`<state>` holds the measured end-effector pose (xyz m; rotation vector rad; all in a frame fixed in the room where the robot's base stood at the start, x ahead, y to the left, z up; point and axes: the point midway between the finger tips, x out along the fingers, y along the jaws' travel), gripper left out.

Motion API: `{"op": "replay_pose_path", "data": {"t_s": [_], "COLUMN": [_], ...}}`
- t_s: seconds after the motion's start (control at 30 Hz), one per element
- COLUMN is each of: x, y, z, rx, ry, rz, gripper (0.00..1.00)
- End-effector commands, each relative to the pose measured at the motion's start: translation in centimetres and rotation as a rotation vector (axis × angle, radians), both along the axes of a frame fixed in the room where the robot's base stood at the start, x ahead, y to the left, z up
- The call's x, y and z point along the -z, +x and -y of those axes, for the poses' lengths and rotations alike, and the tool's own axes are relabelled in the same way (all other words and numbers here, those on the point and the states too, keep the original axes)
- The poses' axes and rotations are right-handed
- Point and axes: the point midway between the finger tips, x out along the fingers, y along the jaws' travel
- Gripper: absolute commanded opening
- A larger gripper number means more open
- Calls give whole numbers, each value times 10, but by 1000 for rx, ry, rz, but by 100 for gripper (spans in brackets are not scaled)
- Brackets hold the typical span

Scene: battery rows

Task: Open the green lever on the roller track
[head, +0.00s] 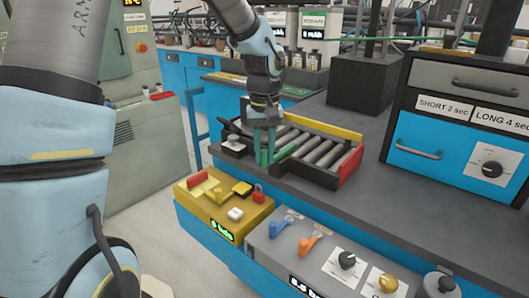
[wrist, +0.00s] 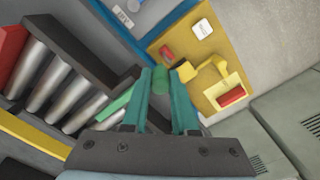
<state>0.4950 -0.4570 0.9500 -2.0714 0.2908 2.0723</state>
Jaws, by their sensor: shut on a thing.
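The green lever (head: 287,150) is at the near left part of the roller track (head: 310,172), a dark frame with metal rollers. My gripper (head: 265,155) points down at the track's front left edge, its teal fingers shut on the lever. In the wrist view the lever's round green end (wrist: 160,80) sits between the fingertips of my gripper (wrist: 164,76). A green bar (wrist: 115,104) runs off to the left beside the rollers, partly hidden by the left finger.
Below the track is a yellow control box (head: 228,208) with a red switch, yellow lever and buttons. A grey panel (head: 330,262) with orange and blue levers and knobs lies to its right. A blue drawer cabinet (head: 440,160) stands right of the track.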

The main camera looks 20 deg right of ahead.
Motion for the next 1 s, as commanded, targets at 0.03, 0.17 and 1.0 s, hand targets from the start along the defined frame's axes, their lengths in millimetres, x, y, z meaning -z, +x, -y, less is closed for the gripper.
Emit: {"op": "replay_pose_path", "data": {"t_s": [0.03,0.17,1.0], "x": [0,0,1], "y": [0,0,-8], "z": [0,0,6], "rx": [0,0,-144], "ry": [0,0,-2], "rz": [0,1,3], "gripper": [0,0,0]}}
